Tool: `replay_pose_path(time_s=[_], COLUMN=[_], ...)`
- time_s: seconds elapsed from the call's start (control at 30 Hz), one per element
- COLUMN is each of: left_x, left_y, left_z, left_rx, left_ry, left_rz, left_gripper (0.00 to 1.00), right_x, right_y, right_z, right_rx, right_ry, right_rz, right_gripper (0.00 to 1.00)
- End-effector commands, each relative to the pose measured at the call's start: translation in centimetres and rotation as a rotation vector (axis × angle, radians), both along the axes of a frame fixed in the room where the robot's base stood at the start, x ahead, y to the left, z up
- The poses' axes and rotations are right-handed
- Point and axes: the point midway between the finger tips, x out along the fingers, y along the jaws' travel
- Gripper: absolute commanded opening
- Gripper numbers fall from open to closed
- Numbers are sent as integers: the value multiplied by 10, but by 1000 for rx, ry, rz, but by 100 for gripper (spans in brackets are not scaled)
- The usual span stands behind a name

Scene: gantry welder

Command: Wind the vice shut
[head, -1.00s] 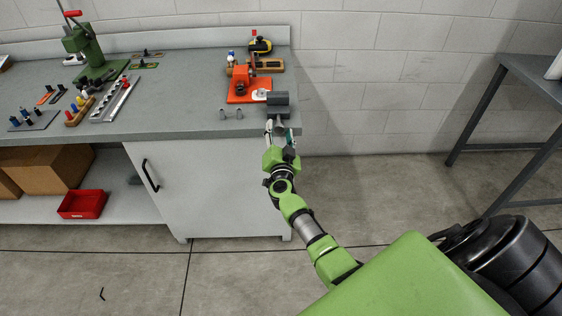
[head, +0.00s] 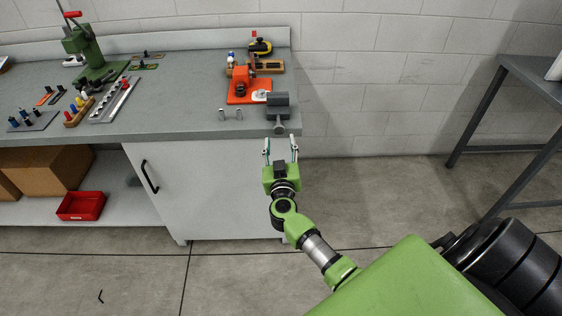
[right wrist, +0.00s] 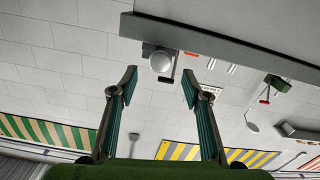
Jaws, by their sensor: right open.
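The grey vice (head: 279,104) sits at the right front corner of the bench, its round handle end (head: 280,127) sticking out over the front edge. In the right wrist view that round end (right wrist: 161,62) shows just beyond the fingertips, roughly centred between them. My right gripper (head: 280,148) is open and empty, in front of the bench edge and apart from the handle. Its two spread fingers also show in the right wrist view (right wrist: 160,80). Whether the vice jaws are open or shut is too small to tell. My left gripper is not in view.
An orange-red fixture (head: 240,91) stands left of the vice on the bench (head: 180,115), with two small grey posts near the front edge. A green press (head: 88,48) and several small tools are farther left. A dark-framed table (head: 525,68) stands at right. The floor between is clear.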

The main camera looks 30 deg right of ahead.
Motion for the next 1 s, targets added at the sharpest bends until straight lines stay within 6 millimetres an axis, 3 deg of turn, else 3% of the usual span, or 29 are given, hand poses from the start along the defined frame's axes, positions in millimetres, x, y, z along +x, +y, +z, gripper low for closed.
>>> replay_pose_path(time_s=[0.2, 0.4, 1.0], left_x=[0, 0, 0], left_y=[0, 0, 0], left_z=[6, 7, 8], left_rx=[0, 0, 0], left_ry=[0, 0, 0], left_rz=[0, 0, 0], left_gripper=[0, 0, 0], right_x=[-38, -59, -68], right_y=[23, 36, 41], right_z=[0, 0, 0], right_rx=[2, 1, 0], right_ry=[1, -1, -1], right_rz=[1, 0, 0], right_gripper=[44, 44, 44])
